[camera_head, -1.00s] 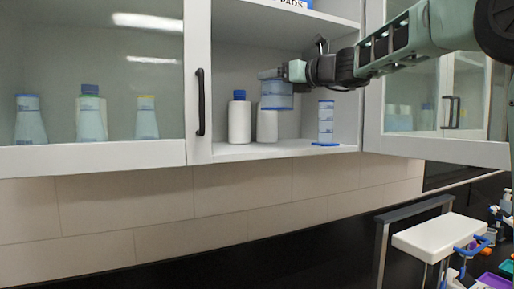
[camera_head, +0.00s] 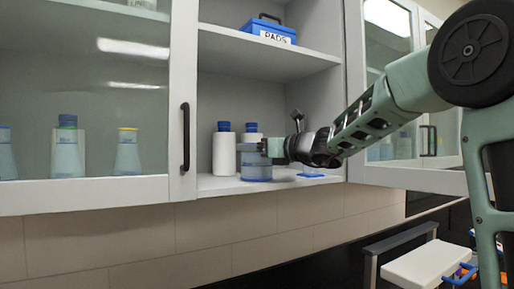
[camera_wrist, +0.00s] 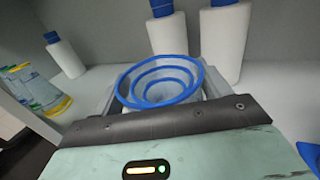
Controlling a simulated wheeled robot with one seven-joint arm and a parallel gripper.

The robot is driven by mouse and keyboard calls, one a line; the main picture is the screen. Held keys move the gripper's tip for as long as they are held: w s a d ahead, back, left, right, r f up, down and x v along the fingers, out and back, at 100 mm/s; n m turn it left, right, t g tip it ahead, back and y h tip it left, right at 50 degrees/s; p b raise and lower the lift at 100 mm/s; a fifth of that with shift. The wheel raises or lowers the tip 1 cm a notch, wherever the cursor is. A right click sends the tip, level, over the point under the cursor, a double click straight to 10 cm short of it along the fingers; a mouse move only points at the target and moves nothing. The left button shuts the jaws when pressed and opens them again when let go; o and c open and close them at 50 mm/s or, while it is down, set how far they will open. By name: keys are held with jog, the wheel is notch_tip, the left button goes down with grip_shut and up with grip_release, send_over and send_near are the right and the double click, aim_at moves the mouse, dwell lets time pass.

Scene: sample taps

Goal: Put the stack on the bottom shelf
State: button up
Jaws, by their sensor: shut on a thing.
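The stack (camera_head: 256,170) is a pile of clear bluish cups, apparently nested. The wrist view looks down into its blue rims (camera_wrist: 160,82). My gripper (camera_head: 270,148) is shut on the stack near its top, coming from the right. The stack is upright at the bottom shelf (camera_head: 232,186), in front of the bottles. Its base is level with the shelf surface or very close to it; I cannot tell whether it touches.
Two white bottles with blue caps (camera_head: 224,150) stand close behind and left of the stack. A blue mat (camera_head: 312,173) lies on the shelf to the right, partly behind my arm. A blue PADS box (camera_head: 268,32) sits on the upper shelf. The cabinet's left glass door has a black handle (camera_head: 185,137).

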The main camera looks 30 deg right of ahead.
jog(key=shift+f, duration=0.15)
jog(key=o, duration=1)
jog(key=shift+r, duration=0.2)
jog(key=b+v, duration=0.4)
jog(key=v, duration=0.8)
jog(key=shift+f, duration=0.1)
